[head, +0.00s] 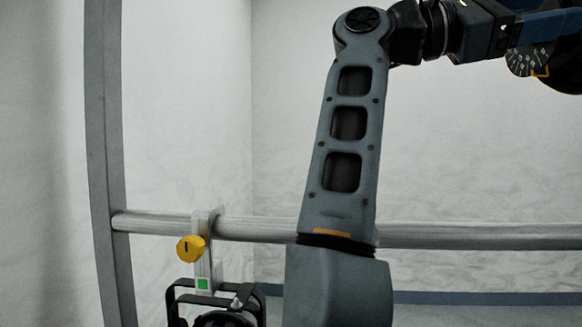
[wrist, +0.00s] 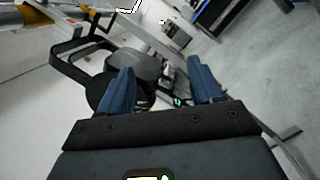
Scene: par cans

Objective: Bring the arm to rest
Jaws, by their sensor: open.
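My gripper (wrist: 161,70) shows in the wrist view with its two blue fingers spread apart and nothing visibly held between them. A dark par can (wrist: 104,91) with a black yoke is beyond and to the left of the fingers; whether the left finger touches it cannot be told. In the head view my arm rises up the middle, bends at the top and reaches to the upper right edge, where its fingertips do not show. A par can (head: 224,319) hangs at the lower left, cut off by the bottom edge.
A horizontal silver rail (head: 440,236) crosses behind my arm and meets a grey upright post (head: 104,130). A clamp with a yellow knob (head: 190,248) sits on the rail. A black dial with white marks (head: 527,61) is by my arm's far end. Grey floor (wrist: 265,75) lies open at right.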

